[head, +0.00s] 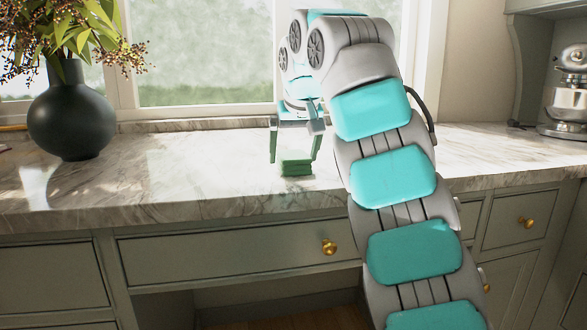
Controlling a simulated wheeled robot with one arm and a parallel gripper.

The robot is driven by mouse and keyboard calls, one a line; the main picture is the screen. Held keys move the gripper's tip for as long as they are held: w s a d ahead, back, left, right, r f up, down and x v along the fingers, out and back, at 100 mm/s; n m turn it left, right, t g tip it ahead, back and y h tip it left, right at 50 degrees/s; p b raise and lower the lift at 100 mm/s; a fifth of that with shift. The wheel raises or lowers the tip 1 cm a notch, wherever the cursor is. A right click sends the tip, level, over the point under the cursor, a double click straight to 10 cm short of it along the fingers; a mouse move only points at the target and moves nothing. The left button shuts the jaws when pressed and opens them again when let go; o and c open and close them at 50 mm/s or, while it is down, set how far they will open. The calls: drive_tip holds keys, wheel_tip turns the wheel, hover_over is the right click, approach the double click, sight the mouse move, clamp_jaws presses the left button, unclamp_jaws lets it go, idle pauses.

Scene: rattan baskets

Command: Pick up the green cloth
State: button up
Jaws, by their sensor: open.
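The green cloth (296,168) is a small folded bundle lying on the marble countertop, near its front edge. My gripper (294,160) is open and points down over the cloth. One finger is to the left of the cloth and the other to its right. The fingertips are close to the cloth's height; whether they touch it cannot be told from this view.
A dark vase (72,118) with leafy stems stands on the left of the counter (170,168). A silver stand mixer (568,95) is at the far right. A window is behind, with drawers below. The counter between vase and cloth is clear.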

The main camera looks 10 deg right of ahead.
drive_tip(key=shift+w+f, duration=0.25)
drive_tip(key=shift+f, duration=0.25)
drive_tip(key=c, duration=1.3)
drive_tip(key=shift+r, duration=0.1)
drive_tip(key=shift+r, duration=0.1)
wheel_tip(320, 180, up, 4)
drive_tip(key=p, duration=0.3)
drive_tip(key=shift+a+f, duration=0.1)
drive_tip(key=shift+f, duration=0.15)
drive_tip(key=shift+s+d+f, duration=0.15)
drive_tip(key=shift+s+d, duration=0.1)
drive_tip(key=s+d+b, duration=0.1)
drive_tip(key=s+d, duration=0.2)
drive_tip(key=s+d+r+b, duration=0.1)
drive_tip(key=s+d, duration=0.3)
drive_tip(key=s+d+b, duration=0.1)
drive_tip(key=s+d, duration=0.2)
drive_tip(key=s, duration=0.1)
drive_tip(key=shift+s+d+r, duration=0.1)
drive_tip(key=shift+d+r, duration=0.15)
drive_tip(key=shift+d, duration=0.1)
